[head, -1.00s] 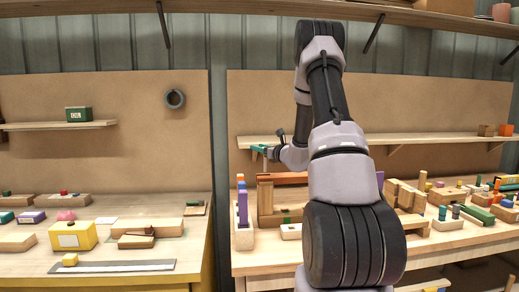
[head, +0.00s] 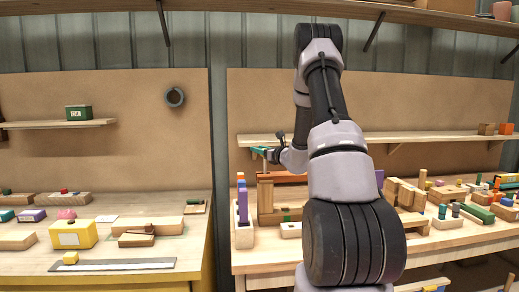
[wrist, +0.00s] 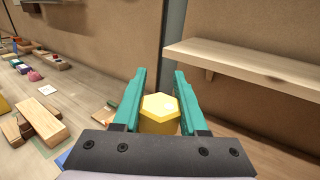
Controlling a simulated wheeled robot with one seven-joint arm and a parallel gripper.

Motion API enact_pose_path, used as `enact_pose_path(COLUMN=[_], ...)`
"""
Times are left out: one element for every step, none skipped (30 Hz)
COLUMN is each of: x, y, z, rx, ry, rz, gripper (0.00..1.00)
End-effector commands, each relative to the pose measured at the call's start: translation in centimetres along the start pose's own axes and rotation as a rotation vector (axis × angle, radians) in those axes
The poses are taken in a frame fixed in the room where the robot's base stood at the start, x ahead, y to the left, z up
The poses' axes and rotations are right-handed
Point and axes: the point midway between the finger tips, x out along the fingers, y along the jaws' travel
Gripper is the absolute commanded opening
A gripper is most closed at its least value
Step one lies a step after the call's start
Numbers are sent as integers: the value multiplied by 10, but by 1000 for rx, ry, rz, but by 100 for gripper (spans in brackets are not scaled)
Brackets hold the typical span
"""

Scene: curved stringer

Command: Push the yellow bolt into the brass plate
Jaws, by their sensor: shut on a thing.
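My gripper (wrist: 160,100) has teal fingers and is shut on the yellow bolt (wrist: 160,107), whose hexagonal head shows between the fingers in the wrist view. In the head view my gripper (head: 260,150) is small, above the left part of the right-hand bench, just over a tan upright block (head: 265,193). The bolt's shank is hidden in the wrist view. I cannot pick out the brass plate for certain in either view, nor tell whether the bolt touches it.
A wall shelf (head: 420,137) runs close behind my gripper, and it also shows at right in the wrist view (wrist: 240,65). A purple block (head: 243,207) stands in a pale holder to the left. The right-hand bench (head: 262,262) is crowded with blocks.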

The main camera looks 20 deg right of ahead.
Motion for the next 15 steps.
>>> enact_pose_path(x=[0,0,0,0,0,0,0,0,0,0,0,0,0,0,0], y=[0,0,0,0,0,0,0,0,0,0,0,0,0,0,0], z=[-1,-2,-3,-4,-5,-6,-6,-7,-8,-9,-10,-10,-11,-12,-13], rx=[1,1,1,1,1,1,0,0,0,0,-1,-1,-1,-1,0], ry=[0,0,0,0,0,0,0,0,0,0,0,0,0,0,0], rz=[0,0,0,0,0,0,0,0,0,0,0,0,0,0,0], gripper=[0,0,0,0,0,0,0,0,0,0,0,0,0,0,0])
